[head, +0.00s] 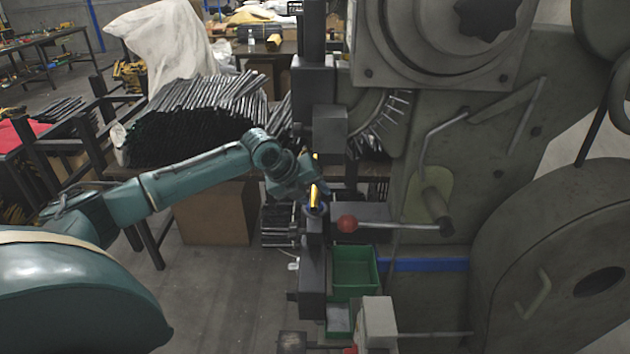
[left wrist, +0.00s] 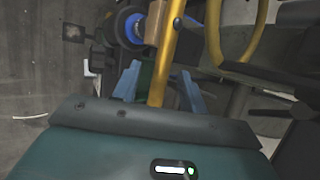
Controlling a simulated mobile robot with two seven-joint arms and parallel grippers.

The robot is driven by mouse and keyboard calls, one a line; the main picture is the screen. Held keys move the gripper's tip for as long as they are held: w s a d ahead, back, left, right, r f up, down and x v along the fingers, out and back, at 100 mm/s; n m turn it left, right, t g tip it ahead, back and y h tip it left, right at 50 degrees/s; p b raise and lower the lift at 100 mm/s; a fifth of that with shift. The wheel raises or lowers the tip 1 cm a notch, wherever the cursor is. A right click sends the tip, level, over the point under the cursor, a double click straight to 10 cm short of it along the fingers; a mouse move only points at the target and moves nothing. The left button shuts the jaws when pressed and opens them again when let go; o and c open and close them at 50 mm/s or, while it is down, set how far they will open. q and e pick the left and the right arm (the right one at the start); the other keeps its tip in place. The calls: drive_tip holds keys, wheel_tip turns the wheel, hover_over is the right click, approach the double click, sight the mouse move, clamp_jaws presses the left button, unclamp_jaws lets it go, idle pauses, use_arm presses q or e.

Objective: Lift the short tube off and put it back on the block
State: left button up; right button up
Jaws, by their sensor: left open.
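My left gripper (head: 314,192) is at the press, over the dark block (head: 313,270). In the left wrist view its two pale blue fingers (left wrist: 157,86) stand apart, open. A yellow bar (left wrist: 165,60) passes between them in the picture; I cannot tell whether it touches them. A round part with a blue ring (left wrist: 131,28) lies beyond the fingers, up and left, and seems to be the short tube. The gripper partly hides this spot. My right gripper is not in view.
A lever with a red ball (head: 347,224) juts out just right of the block. A green bin (head: 355,268) sits below it. The big grey press (head: 480,130) fills the right side, its dark ram (head: 320,95) above the gripper. A yellow loop (left wrist: 240,30) curves at upper right.

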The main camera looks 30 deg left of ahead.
use_arm(q)
drive_tip(key=shift+w+d+f, duration=0.15)
drive_tip(key=shift+w+f, duration=0.2)
drive_tip(key=shift+f, duration=0.1)
drive_tip(key=shift+c, duration=0.4)
clamp_jaws()
